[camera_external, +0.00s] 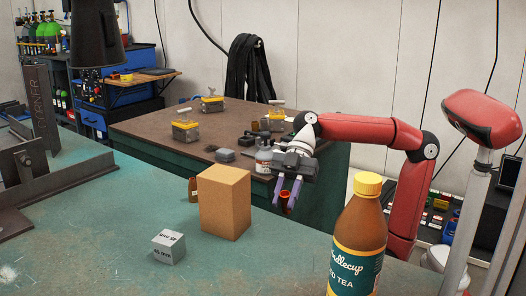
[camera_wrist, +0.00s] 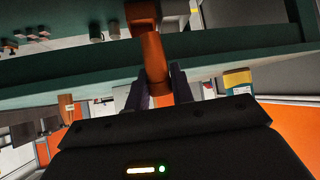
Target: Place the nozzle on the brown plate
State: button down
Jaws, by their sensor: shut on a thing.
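My gripper (camera_external: 288,194) is at the end of the red arm, with its purple fingers pointing down, near the far edge of the front bench. It is shut on a small orange-red hollow piece, which looks like the nozzle (camera_external: 286,201). In the wrist view the copper-orange nozzle (camera_wrist: 153,62) stands out between the fingers of my gripper (camera_wrist: 160,85). A dark brown flat plate (camera_external: 22,221) lies under an upright bracket at the left of the front bench. I cannot tell whether it is the brown plate.
A cardboard box (camera_external: 225,205), a small grey box (camera_external: 168,248), a brown bottle (camera_external: 193,190) and a large tea bottle (camera_external: 357,235) stand on the green front bench (camera_external: 100,250). The brown-topped rear table (camera_external: 150,128) bears several yellow-and-grey items. The front bench's middle-left is clear.

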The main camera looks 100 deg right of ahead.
jog(key=w+d+r+m+t+h+p, duration=0.1)
jog(key=w+d+r+m+t+p, duration=0.25)
jog(key=w+d+r, duration=0.55)
jog(key=d+r+m+t+h+p, duration=0.35)
jog(key=d+m+h, duration=0.35)
jog(key=d, duration=0.9)
jog(key=s+d+f+m+h+p, duration=0.1)
jog(key=s+d+m+h, duration=0.15)
jog(key=d, duration=0.45)
jog(key=s+d+m+h+p, duration=0.1)
jog(key=s+d+m+h, duration=0.15)
jog(key=d, duration=0.55)
jog(key=shift+m+h, duration=0.35)
jog(key=shift+h, duration=0.05)
jog(key=shift+w+a+f+b, duration=0.15)
jog(key=shift+f+b, duration=0.5)
jog(key=shift+f, duration=0.55)
jog(key=shift+w+d+f+b, duration=0.1)
jog(key=shift+w+f+b, duration=0.1)
jog(key=shift+f+b, duration=0.7)
jog(key=shift+w+a+f+b, duration=0.15)
jog(key=shift+f+b, duration=0.2)
jog(key=shift+f, duration=1.1)
